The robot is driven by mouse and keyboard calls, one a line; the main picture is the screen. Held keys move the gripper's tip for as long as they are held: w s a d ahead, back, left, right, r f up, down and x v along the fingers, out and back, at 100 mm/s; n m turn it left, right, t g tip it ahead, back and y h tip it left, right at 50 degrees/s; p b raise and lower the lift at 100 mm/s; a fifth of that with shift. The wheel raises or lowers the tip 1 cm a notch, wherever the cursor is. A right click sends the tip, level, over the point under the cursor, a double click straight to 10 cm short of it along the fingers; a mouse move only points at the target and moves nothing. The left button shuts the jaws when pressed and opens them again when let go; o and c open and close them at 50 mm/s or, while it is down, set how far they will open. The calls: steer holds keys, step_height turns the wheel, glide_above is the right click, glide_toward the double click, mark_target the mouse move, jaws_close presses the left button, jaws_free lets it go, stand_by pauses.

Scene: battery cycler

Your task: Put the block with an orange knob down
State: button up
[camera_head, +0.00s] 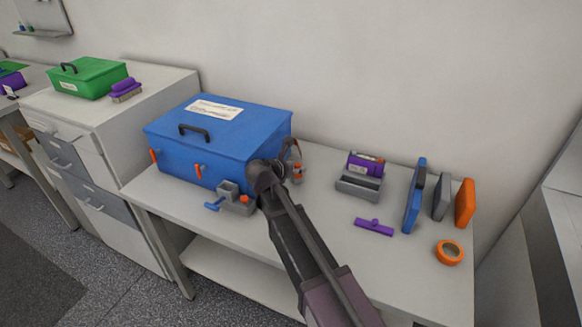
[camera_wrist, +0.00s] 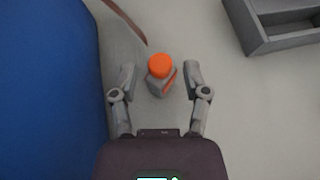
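The block with an orange knob (camera_wrist: 160,80) is a small grey block with an orange round top. In the wrist view it is between the two fingers of my gripper (camera_wrist: 160,74), with a visible gap on each side. My gripper is open and not closed on it. In the head view the block (camera_head: 298,174) shows at the right side of the blue box, partly behind my gripper (camera_head: 291,160). The block appears to rest on the bench top (camera_head: 330,235).
The large blue box (camera_head: 215,150) stands close left of my gripper. A grey clamp-like device (camera_head: 232,196) is in front of it. To the right are a grey tray (camera_head: 357,188), a purple piece (camera_head: 374,227), upright panels (camera_head: 414,200) and an orange tape roll (camera_head: 449,252). Bench between is clear.

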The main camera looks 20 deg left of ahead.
steer(key=shift+r, duration=0.1)
stand_by(0.3)
steer(key=shift+r+p, duration=0.15)
steer(key=shift+p, duration=0.15)
steer(key=shift+s+a+r, duration=0.1)
steer(key=shift+s+r, duration=0.1)
steer(key=shift+s, duration=0.2)
steer(key=p+v, duration=0.5)
steer(key=v, duration=0.6)
steer(key=shift+f, duration=0.1)
